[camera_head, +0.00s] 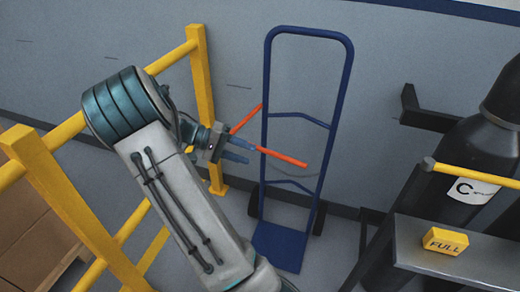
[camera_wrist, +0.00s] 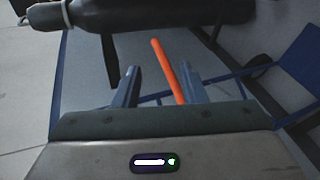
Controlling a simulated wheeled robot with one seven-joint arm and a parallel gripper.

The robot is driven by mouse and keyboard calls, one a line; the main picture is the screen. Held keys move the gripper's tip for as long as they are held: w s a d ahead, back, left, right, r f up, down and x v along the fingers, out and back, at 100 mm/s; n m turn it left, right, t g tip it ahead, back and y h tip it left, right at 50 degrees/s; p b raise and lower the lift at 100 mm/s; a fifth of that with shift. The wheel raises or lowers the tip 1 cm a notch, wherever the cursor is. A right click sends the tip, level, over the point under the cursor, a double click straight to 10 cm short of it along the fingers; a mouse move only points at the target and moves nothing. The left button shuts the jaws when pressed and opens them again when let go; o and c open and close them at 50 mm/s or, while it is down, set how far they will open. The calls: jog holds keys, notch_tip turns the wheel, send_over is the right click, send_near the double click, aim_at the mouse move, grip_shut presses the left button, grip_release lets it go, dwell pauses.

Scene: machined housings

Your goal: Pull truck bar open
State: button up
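A blue hand truck (camera_head: 268,110) stands upright against the grey wall in the head view. An orange bar (camera_head: 285,157) crosses the front of its frame, with another orange length running up from behind my gripper to the truck's left upright. My gripper (camera_head: 248,151) is at the left end of the front length, its fingers pointing right. In the wrist view the bar (camera_wrist: 168,72) shows between the two fingers (camera_wrist: 161,82), with a gap on each side. The fingers are apart. The join of the orange lengths is hidden behind my gripper.
Yellow guard rails (camera_head: 203,85) stand on the left, close to my arm. Dark gas cylinders (camera_head: 470,160) stand on the right behind a grey shelf (camera_head: 455,262) with a yellow FULL block (camera_head: 445,241). A black wall bracket (camera_head: 425,117) juts out beside them.

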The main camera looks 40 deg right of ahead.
jog(key=w+a+r+p, duration=0.3)
jog(key=a, duration=0.6)
jog(key=shift+w+r, duration=0.2)
jog(key=shift+w, duration=0.2)
dwell(0.5)
jog(key=shift+p, duration=0.4)
